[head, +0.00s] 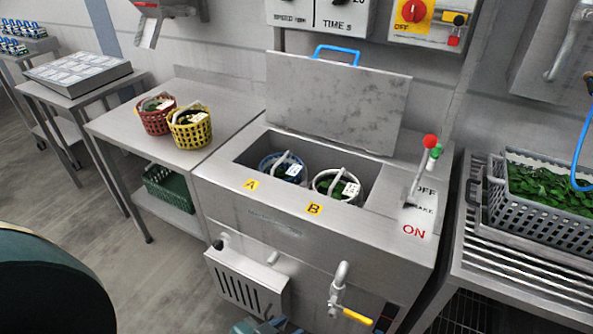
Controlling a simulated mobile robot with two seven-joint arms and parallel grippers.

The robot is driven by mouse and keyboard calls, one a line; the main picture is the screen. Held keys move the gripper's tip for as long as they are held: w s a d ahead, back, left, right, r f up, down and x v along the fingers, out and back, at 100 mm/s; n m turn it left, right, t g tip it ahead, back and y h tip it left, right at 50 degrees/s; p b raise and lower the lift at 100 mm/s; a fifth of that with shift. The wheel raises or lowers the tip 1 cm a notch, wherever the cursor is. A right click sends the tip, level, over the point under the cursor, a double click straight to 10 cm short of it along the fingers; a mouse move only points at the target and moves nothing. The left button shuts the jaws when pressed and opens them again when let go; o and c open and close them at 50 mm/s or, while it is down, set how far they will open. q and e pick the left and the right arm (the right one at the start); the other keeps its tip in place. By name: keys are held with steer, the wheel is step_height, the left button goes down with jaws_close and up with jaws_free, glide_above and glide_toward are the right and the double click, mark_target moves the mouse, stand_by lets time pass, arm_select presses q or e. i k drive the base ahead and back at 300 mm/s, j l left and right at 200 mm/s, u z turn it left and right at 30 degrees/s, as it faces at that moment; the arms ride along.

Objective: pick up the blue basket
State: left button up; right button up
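The blue basket (269,166) sits inside the open wash basin (239,182), in the left bay by the yellow A label (251,184). It holds leafy greens and a white tag, and its pale handle stands up over it. Its lower part is hidden by the basin's front wall. Neither of my grippers can be made out in the head view.
A white basket (319,184) with greens sits close beside it in bay B. The raised lid (337,100) stands behind the basin. A red-knobbed lever (430,141) rises at right. Red (152,122) and yellow (190,138) baskets stand on the left table (180,92).

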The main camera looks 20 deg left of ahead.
mark_target(293, 174)
steer(key=i+j, duration=0.1)
steer(key=j, duration=0.35)
steer(key=i+j, duration=0.15)
steer(key=j, duration=0.25)
steer(key=i+j+z, duration=0.1)
steer(key=j, duration=0.35)
steer(key=i+j, duration=0.1)
steer(key=j, duration=0.35)
steer(key=i+j, duration=0.1)
steer(key=j, duration=0.35)
steer(key=l+z, duration=0.15)
steer(key=k+l, duration=0.05)
